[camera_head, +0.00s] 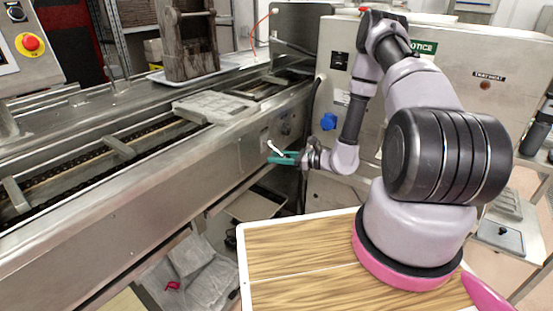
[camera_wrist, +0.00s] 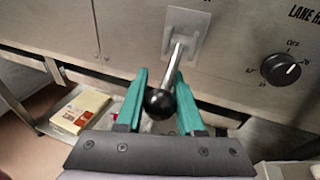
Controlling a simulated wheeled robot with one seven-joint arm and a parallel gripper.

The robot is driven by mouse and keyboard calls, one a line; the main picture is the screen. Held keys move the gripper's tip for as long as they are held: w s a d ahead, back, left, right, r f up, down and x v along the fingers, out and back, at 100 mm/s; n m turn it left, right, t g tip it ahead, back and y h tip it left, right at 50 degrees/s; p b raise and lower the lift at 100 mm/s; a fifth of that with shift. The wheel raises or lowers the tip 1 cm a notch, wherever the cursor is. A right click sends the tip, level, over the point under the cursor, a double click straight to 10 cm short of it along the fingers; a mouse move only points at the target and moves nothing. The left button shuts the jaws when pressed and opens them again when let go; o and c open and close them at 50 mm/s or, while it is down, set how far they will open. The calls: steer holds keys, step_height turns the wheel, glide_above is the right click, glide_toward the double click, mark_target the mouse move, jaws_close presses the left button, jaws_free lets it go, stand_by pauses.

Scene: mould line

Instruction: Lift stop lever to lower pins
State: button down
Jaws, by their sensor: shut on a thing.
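The stop lever is a metal rod (camera_wrist: 179,55) with a black ball knob (camera_wrist: 160,104), coming out of a light square plate (camera_wrist: 186,34) on the steel machine side. My gripper (camera_wrist: 160,82) has two teal fingers, one on each side of the lever, and is shut on it near the knob. In the head view my gripper (camera_head: 284,158) is at the machine's side panel, with the lever rod (camera_head: 275,149) showing as a short bright piece by the fingers. The knob is not clear in the head view. The pins cannot be made out.
A black rotary dial (camera_wrist: 281,69) is on the panel right of the lever. A grey mould (camera_head: 207,106) lies on the conveyor line above. A blue knob (camera_head: 328,121) is on the cabinet to the right. A boxed item (camera_wrist: 80,110) lies on a lower shelf.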

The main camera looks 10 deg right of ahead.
steer(key=shift+s+d+r+m+g+h, duration=0.15)
steer(key=shift+r+m+g+h, duration=0.15)
steer(key=shift+r+g+h, duration=0.85)
steer(key=shift+s+d+r+m+g+h, duration=0.1)
steer(key=shift+r+m+g+h, duration=0.35)
steer(key=shift+g+h, duration=0.8)
steer(key=shift+s+d+r+m+g+h, duration=0.15)
steer(key=shift+r+g+h, duration=0.75)
steer(key=shift+h, duration=0.6)
steer(key=shift+w+r, duration=0.1)
steer(key=shift+w, duration=0.05)
steer(key=c, duration=0.5)
jaws_free()
steer(key=shift+c, duration=0.2)
steer(key=v, duration=1)
steer(key=shift+r, duration=0.3)
steer(key=shift+d, duration=0.15)
